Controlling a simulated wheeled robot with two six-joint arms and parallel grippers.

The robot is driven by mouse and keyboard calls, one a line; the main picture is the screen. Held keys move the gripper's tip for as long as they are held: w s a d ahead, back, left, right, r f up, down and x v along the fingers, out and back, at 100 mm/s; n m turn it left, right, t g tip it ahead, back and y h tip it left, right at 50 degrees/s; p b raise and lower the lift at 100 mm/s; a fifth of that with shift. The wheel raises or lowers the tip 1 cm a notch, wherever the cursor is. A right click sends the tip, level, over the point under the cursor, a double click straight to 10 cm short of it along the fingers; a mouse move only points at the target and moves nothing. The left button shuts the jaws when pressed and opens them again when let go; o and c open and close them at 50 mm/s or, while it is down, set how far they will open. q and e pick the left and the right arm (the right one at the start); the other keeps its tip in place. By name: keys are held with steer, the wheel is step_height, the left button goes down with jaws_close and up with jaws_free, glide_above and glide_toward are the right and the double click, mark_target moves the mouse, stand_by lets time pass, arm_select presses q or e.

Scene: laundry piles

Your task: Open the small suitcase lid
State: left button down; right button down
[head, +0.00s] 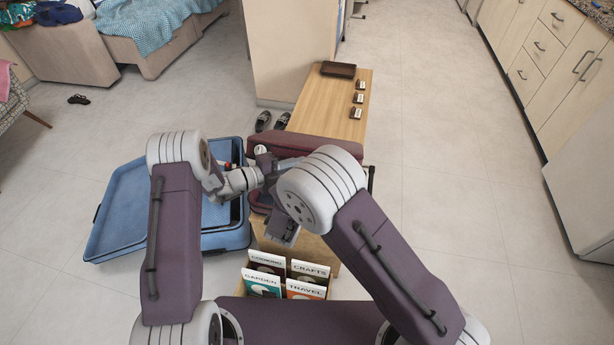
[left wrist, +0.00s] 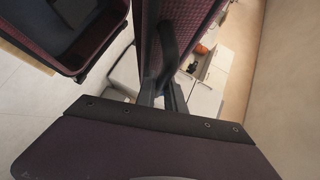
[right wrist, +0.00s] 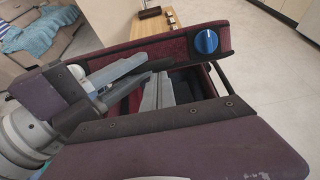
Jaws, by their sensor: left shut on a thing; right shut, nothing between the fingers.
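The small maroon suitcase lies on the wooden bench. Its lid (head: 310,146) is raised; in the right wrist view the lid (right wrist: 185,46) stands above the open, red-lined body (right wrist: 120,108). A blue round patch marks the lid's corner. My left gripper (left wrist: 172,97) is shut on the suitcase's dark handle (left wrist: 168,45), at the lid's edge. In the head view my arms hide much of the suitcase and this grip. My right gripper (right wrist: 158,93) is shut and empty, close in front of the open suitcase, below the lid.
A large blue suitcase (head: 120,215) lies open on the floor at left. The bench (head: 325,112) carries a brown tray (head: 338,69) and small labelled blocks at its far end. Labelled cards (head: 262,283) stand near me. Floor at right is clear.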

steer(key=shift+w+r, duration=0.1)
steer(key=shift+w, duration=0.15)
arm_select(q)
steer(key=shift+s, duration=0.1)
arm_select(e)
steer(key=shift+w+d+r, duration=0.15)
steer(key=shift+w+r, duration=0.25)
steer(key=shift+r, duration=0.15)
steer(key=shift+w+d+r, duration=0.15)
steer(key=shift+w+r, duration=0.2)
steer(key=shift+r, duration=0.15)
arm_select(q)
steer(key=c, duration=1.4)
jaws_free()
steer(key=shift+c, duration=0.2)
arm_select(e)
steer(key=shift+a, duration=0.1)
